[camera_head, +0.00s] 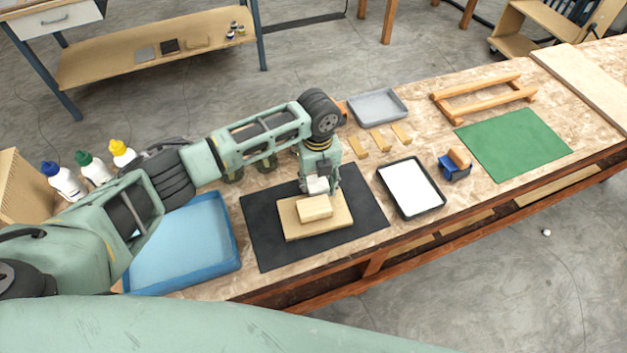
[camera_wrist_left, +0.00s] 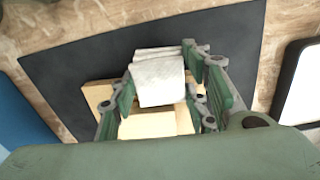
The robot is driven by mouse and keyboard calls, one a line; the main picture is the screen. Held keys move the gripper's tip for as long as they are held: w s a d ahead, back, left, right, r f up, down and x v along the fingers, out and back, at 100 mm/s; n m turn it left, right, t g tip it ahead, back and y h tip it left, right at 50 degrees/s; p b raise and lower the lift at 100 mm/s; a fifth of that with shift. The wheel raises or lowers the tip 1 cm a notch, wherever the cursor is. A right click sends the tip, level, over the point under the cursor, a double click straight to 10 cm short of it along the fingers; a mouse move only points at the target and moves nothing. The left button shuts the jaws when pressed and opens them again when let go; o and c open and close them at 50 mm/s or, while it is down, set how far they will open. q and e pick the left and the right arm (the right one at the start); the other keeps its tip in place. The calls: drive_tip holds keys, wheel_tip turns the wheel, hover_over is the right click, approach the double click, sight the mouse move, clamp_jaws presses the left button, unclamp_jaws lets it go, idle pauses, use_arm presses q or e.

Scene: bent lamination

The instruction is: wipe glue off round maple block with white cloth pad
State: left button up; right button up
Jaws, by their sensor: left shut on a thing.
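My left gripper (camera_head: 319,186) is shut on a folded white cloth pad (camera_head: 317,184). The pad also shows between the fingers in the left wrist view (camera_wrist_left: 158,82). The gripper is at the back edge of a pale wooden block (camera_head: 315,208), which looks rectangular rather than round. The block lies on a larger pale board (camera_head: 290,222) on a black mat (camera_head: 262,241). In the left wrist view the pad covers part of the block (camera_wrist_left: 148,126). I cannot tell whether pad and block touch. No glue can be made out. My right gripper is not in view.
A blue tray (camera_head: 232,222) lies left of the mat, with several glue bottles (camera_head: 94,170) behind it. Right of the mat are a black-rimmed tray (camera_head: 442,205), a small blue holder (camera_head: 455,171) and a green mat (camera_head: 515,144). Small wooden pieces (camera_head: 380,140) and a grey tray (camera_head: 377,105) lie behind.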

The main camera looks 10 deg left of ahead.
use_arm(q)
drive_tip(key=shift+s+a+p, duration=0.25)
drive_tip(key=shift+a+p, duration=0.2)
drive_tip(key=shift+a, duration=0.1)
drive_tip(key=shift+s+a+f+p, duration=0.1)
drive_tip(key=shift+s+a+p, duration=0.25)
drive_tip(key=shift+a+p, duration=0.15)
drive_tip(key=shift+s+a+p, duration=0.3)
drive_tip(key=shift+a+p, duration=0.05)
drive_tip(key=shift+a, duration=0.2)
drive_tip(key=shift+s+a+p, duration=0.3)
drive_tip(key=shift+a+p, duration=0.2)
drive_tip(key=shift+p, duration=0.05)
drive_tip(key=shift+s+a, duration=0.1)
drive_tip(key=shift+a, duration=0.15)
